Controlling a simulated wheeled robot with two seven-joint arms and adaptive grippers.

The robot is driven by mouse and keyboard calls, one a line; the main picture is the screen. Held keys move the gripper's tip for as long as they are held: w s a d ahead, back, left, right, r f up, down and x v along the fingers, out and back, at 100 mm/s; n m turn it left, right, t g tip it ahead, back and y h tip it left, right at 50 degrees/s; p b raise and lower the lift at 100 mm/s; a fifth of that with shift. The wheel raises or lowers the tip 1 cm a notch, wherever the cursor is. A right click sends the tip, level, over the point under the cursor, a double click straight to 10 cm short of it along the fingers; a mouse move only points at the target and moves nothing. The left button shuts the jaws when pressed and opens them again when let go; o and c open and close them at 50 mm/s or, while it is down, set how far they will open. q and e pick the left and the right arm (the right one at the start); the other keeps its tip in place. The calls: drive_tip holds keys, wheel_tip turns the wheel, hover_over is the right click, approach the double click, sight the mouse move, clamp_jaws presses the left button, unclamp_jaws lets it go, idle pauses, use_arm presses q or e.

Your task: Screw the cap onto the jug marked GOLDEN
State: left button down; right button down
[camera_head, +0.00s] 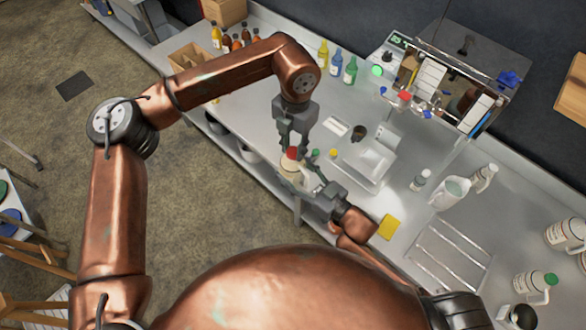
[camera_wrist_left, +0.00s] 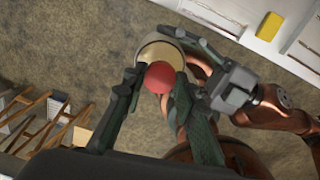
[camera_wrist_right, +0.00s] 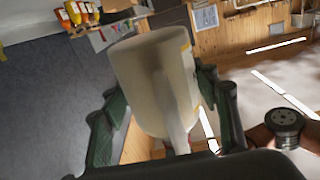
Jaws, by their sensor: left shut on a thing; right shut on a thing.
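My left gripper (camera_head: 291,147) is shut on a red cap (camera_head: 292,153), which also shows between its fingers in the left wrist view (camera_wrist_left: 159,77). Below the cap is a cream-coloured jug (camera_head: 290,169), near the counter's front edge. My right gripper (camera_head: 303,183) is shut on this jug, which fills the middle of the right wrist view (camera_wrist_right: 155,85). In the left wrist view the cap overlaps the jug's top; I cannot tell whether it touches the neck. No GOLDEN marking is readable on the jug.
Small green (camera_head: 315,154) and yellow (camera_head: 333,153) caps lie just right of the held jug. A yellow sponge (camera_head: 388,228) lies near the front edge. Several white jugs, including one with a green cap (camera_head: 551,279), stand at right. Bottles (camera_head: 336,66) stand at the back.

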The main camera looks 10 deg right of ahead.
use_arm(q)
drive_tip(key=m, duration=0.4)
use_arm(e)
drive_tip(key=shift+r, duration=0.15)
use_arm(q)
drive_tip(key=m, duration=0.4)
drive_tip(key=c, duration=1.5)
unclamp_jaws()
drive_tip(key=shift+o, duration=0.2)
wheel_tip(320, 180, up, 12)
drive_tip(key=shift+w+d, duration=0.15)
drive_tip(key=shift+f, duration=0.1)
